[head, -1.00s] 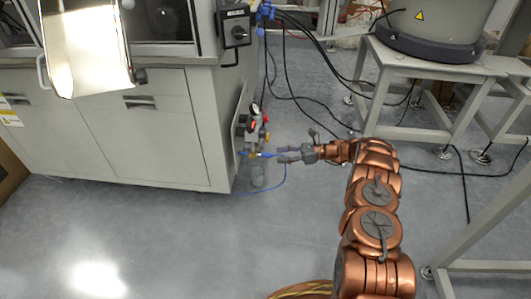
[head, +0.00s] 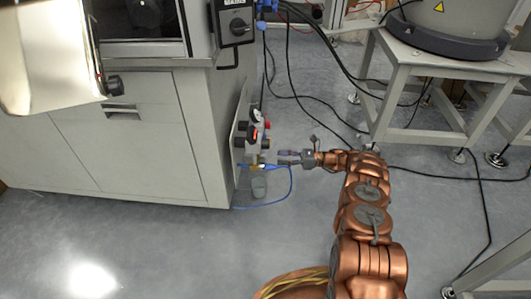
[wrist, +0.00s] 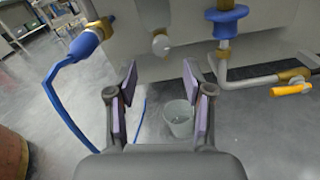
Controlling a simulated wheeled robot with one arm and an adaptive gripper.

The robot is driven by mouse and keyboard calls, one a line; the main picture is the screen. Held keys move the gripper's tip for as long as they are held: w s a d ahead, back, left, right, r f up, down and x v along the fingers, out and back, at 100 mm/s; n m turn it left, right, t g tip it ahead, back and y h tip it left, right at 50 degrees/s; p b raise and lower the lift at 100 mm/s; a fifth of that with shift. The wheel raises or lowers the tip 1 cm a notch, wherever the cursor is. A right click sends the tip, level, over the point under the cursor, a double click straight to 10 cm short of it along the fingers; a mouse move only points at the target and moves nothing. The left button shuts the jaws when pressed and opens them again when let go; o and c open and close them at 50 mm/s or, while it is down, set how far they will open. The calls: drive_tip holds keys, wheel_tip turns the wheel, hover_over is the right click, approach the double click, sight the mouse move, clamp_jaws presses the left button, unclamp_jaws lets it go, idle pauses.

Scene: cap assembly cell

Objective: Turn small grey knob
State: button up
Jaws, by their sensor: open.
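A small grey knob (wrist: 161,44) sticks out from the pale cabinet side in the wrist view, ahead of my fingers and roughly midway between them. My gripper (wrist: 160,75) is open, with its two purple-padded fingers spread and nothing between them. The knob appears beyond the fingertips, and I see no contact. In the head view my gripper (head: 284,157) is low beside the cabinet's right side, just right of the valve and gauge assembly (head: 255,135). The knob is too small to make out clearly there.
In the wrist view a blue fitting with a hose (wrist: 85,44) is left of the knob. A blue valve knob (wrist: 226,18) and an orange-handled pipe (wrist: 292,89) are right. A grey cup (wrist: 178,118) is below. Black cables (head: 310,95) cross the floor behind.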

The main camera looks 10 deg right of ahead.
sight(263, 156)
drive_tip(key=b+x, duration=0.2)
drive_tip(key=x, duration=0.4)
drive_tip(key=shift+w+a, duration=0.2)
drive_tip(key=shift+a, duration=0.05)
clamp_jaws()
idle(0.3)
